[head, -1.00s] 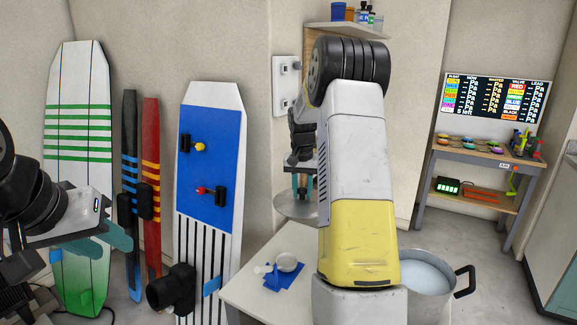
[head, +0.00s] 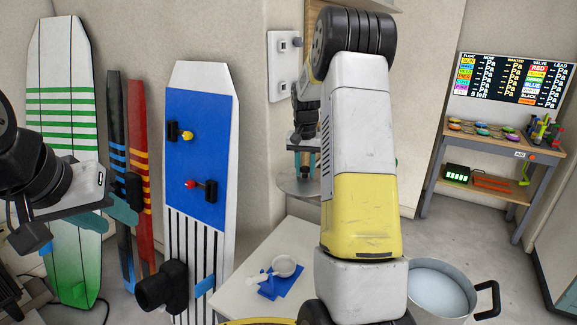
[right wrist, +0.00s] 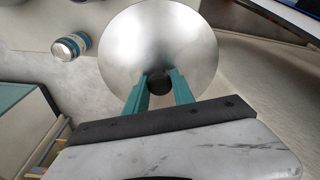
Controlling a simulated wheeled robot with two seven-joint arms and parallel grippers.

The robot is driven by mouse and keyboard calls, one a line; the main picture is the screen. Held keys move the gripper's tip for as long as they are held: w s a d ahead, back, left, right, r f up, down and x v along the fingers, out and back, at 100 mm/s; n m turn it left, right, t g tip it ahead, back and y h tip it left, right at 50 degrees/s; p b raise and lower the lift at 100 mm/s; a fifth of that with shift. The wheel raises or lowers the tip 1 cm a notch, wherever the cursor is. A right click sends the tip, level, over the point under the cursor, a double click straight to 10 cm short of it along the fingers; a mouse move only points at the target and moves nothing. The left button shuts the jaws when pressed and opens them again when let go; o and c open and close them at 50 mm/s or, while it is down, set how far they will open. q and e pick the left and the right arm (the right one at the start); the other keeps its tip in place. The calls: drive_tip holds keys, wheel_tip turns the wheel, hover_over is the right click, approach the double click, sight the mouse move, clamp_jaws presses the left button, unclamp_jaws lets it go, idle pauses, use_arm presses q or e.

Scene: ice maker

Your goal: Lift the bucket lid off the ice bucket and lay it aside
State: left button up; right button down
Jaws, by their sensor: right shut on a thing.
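The bucket lid (right wrist: 160,40) is a round, shiny metal disc with a black knob, and it fills the upper middle of the right wrist view. My right gripper (right wrist: 159,84) is shut on the knob. In the head view the lid (head: 291,184) is held in the air beyond the table, partly behind my right arm. An open grey metal bucket (head: 440,291) with pale contents and a dark handle stands at the lower right, apart from the lid. My left gripper (head: 108,217) is at the left, away from both; its finger gap is unclear.
Several boards lean on the left wall, including a blue and white one (head: 202,130). A workbench (head: 480,155) stands at the right. Floor between bucket and workbench is clear.

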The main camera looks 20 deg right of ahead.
wheel_tip(320, 180, down, 24)
drive_tip(key=shift+r, duration=0.15)
idle(1.1)
drive_tip(key=shift+f, duration=0.6)
idle(0.4)
drive_tip(key=c, duration=1)
unclamp_jaws()
wheel_tip(320, 180, up, 8)
drive_tip(key=s, duration=0.1)
drive_tip(key=shift+a+f, duration=0.15)
drive_tip(key=shift+a, duration=0.15)
